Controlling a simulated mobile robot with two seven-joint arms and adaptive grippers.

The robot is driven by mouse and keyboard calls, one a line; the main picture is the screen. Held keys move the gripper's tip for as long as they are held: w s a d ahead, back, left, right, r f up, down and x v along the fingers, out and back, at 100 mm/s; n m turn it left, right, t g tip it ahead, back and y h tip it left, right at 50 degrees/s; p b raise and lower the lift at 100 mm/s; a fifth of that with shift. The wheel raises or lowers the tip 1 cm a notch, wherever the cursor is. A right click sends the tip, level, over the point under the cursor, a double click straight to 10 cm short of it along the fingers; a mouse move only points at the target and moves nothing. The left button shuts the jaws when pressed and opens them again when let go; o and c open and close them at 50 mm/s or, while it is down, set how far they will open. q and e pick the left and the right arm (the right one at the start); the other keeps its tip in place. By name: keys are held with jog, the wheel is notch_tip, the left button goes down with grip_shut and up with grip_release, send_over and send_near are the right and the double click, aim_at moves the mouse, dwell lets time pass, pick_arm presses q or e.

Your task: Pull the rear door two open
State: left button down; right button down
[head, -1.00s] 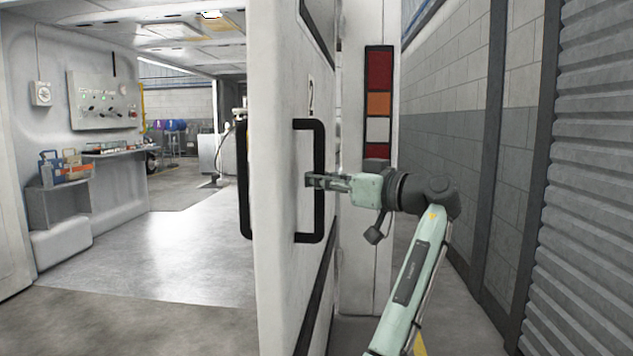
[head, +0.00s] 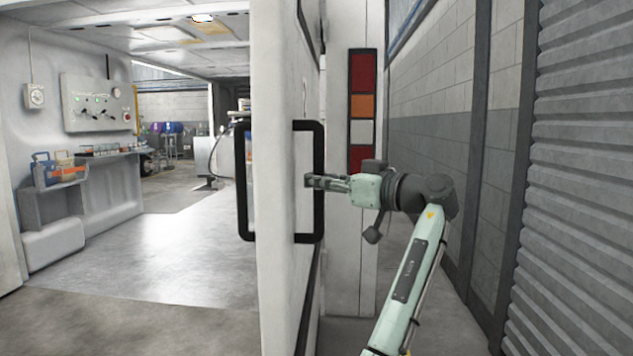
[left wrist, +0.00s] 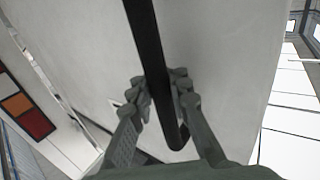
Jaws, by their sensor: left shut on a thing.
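The rear door (head: 277,290) is a white panel standing open, seen nearly edge-on in the middle of the head view. A black bar handle (head: 318,145) is on its right face, and another black handle (head: 242,185) shows on its left side. My left gripper (head: 312,181) is shut on the right-face handle's upright bar. In the left wrist view its fingers (left wrist: 160,92) lie on both sides of the black handle (left wrist: 143,35), near its bent end, with the white door face (left wrist: 215,60) behind. My right gripper is not in view.
A white post with a red and orange light strip (head: 362,105) stands behind my arm. A grey block wall (head: 430,150) and a ribbed shutter (head: 580,200) bound the right. The bay on the left has a clear floor (head: 150,255), a control panel (head: 98,103) and a shelf with bottles (head: 58,172).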

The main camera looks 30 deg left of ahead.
pick_arm(q)
jog(key=shift+s+d+f, duration=0.1)
jog(key=shift+s+f, duration=0.05)
jog(key=c, duration=1.5)
grip_release()
jog(key=shift+s+d, duration=0.1)
jog(key=shift+o, duration=0.4)
jog(key=s+d, duration=0.1)
jog(key=d, duration=1)
jog(key=shift+s+d, duration=0.4)
